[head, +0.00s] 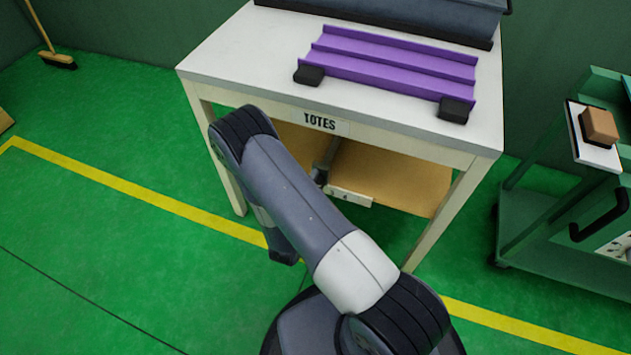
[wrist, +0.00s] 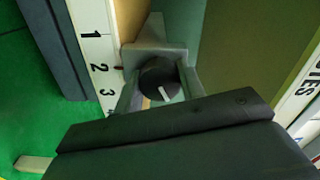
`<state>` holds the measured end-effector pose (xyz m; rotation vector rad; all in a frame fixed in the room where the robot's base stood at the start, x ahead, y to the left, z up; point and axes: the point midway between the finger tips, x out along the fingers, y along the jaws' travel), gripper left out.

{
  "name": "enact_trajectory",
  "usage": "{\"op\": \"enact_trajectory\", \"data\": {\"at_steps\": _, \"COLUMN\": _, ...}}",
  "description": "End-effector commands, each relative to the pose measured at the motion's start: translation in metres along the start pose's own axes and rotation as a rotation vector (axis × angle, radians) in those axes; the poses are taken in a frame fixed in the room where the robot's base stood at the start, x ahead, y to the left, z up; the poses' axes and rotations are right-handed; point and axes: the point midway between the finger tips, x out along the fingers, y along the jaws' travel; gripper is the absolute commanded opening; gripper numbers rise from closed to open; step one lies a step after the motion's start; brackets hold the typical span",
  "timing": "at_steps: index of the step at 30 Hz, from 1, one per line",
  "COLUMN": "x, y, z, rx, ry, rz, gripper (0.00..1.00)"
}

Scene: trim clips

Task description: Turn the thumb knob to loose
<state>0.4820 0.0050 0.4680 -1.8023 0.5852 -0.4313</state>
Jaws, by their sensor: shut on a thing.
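The thumb knob (wrist: 158,75) is a dark round knob with a white pointer line, seen in the wrist view. The line points toward the bottom of that picture, slightly right. The knob sits in front of a grey bracket (wrist: 154,54). My gripper (wrist: 159,86) is shut on it, one finger on its left and one on its right. A white strip (wrist: 96,62) with printed numbers lies left of the knob. In the head view the strip (head: 350,196) shows under the table, but the knob cannot be made out there. No loose marking is readable.
A white table (head: 245,70) labelled TOTES stands above the knob, with a purple grooved tray (head: 390,62) on top. Its front leg (head: 440,215) is near my arm. A green cart (head: 540,215) with a brown block (head: 599,126) stands right.

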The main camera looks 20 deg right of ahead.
Motion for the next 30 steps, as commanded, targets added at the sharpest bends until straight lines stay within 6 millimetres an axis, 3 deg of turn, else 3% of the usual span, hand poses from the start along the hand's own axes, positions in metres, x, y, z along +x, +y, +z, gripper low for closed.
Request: {"op": "enact_trajectory", "data": {"at_steps": 30, "x": -0.0003, "y": 0.0008, "z": -0.0002, "rx": -0.927, "ry": -0.001, "rz": 0.002, "gripper": 0.15}}
